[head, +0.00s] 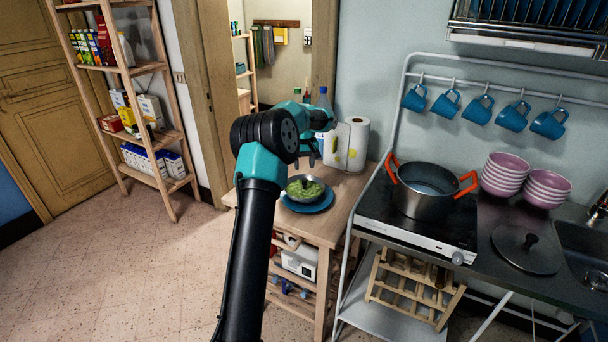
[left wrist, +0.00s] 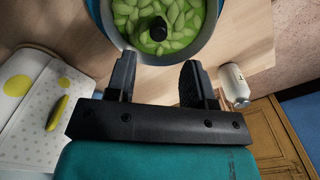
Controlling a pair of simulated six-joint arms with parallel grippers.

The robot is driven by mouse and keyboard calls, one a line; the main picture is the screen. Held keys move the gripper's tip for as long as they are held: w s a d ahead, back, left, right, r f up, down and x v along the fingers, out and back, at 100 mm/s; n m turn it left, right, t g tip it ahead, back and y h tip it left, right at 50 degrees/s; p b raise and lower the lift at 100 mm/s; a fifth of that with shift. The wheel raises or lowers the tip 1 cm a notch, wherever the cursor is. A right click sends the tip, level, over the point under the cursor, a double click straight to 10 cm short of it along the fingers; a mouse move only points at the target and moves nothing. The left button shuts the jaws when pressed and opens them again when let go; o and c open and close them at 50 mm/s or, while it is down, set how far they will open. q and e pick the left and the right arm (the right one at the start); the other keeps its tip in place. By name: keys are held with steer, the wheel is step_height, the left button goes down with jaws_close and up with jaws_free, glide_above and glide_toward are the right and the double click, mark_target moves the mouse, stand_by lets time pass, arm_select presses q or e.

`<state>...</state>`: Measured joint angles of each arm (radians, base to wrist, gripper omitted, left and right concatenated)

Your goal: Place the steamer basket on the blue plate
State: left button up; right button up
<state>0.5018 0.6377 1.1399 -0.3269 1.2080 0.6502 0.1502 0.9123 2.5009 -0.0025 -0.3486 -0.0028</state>
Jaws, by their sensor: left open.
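The steamer basket (head: 304,190) is a round metal basket filled with green pods and has a dark post at its middle. In the head view it sits on the blue plate (head: 308,208) on the wooden side table. My left gripper (head: 312,158) is above and behind the basket, apart from it. In the left wrist view the basket (left wrist: 162,48) is at the top, and the open, empty fingers of my left gripper (left wrist: 160,78) point toward its rim. The blue plate shows only in part there, at the upper left. My right gripper is not in view.
Paper rolls (head: 354,145) and a bottle (head: 325,108) stand at the back of the wooden table (head: 330,226). To the right, a pot with orange handles (head: 428,196) sits on the stove. A lid (head: 524,250) and pink bowls (head: 505,175) are farther right.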

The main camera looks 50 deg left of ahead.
arm_select(q)
step_height(320, 180, up, 6)
steer(key=shift+f, duration=0.1)
